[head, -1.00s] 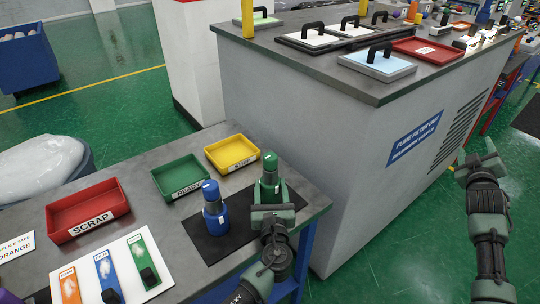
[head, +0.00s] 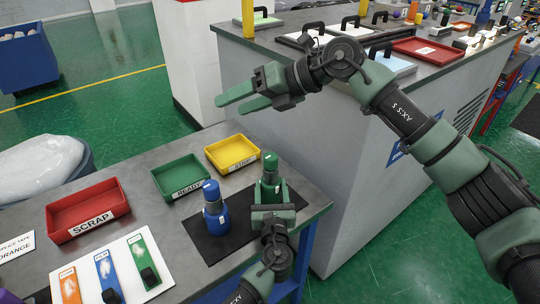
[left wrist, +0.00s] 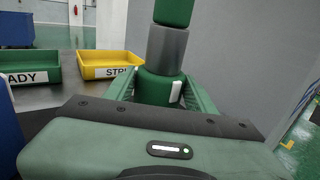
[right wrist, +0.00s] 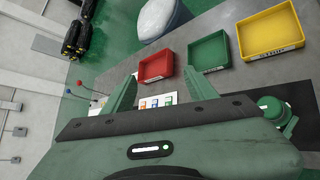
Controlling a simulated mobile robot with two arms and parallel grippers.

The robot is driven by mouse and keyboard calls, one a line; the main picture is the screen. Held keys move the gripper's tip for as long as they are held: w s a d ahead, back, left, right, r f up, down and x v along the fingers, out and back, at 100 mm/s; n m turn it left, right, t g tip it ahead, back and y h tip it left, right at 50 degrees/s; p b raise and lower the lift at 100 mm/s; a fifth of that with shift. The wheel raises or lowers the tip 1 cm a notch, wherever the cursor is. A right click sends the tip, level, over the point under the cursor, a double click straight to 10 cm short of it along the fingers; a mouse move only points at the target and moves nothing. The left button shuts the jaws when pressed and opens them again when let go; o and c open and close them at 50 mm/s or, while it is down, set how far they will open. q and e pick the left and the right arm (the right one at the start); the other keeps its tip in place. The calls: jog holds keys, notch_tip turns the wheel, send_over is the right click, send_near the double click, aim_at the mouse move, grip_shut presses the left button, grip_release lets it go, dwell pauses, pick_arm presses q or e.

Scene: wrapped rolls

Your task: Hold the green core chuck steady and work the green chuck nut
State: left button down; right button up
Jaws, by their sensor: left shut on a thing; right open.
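The green core chuck (head: 270,178) stands upright on a black mat (head: 228,240) on the bench. My left gripper (head: 271,190) is shut around its lower body. In the left wrist view the chuck's green body (left wrist: 160,88) sits between my two fingers, with a grey collar above it. The green chuck nut (left wrist: 174,12) is on top, cut off by the picture edge; it also shows in the head view (head: 270,161).
A blue chuck (head: 215,212) stands upright close left of the green one. Red (head: 85,212), green (head: 178,178) and yellow (head: 230,153) trays line the bench. A white board (head: 108,270) with colour strips lies in front. A tall grey counter (head: 310,130) rises behind.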

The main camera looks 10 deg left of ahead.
jog(key=d+f+t+h, duration=0.1)
jog(key=d+f+h, duration=0.3)
jog(key=f+h, duration=0.2)
jog(key=t+h, duration=0.1)
jog(key=h, duration=0.2)
send_near(271, 155)
jog(key=x, duration=1)
jog(key=shift+a+f, duration=0.1)
grip_shut()
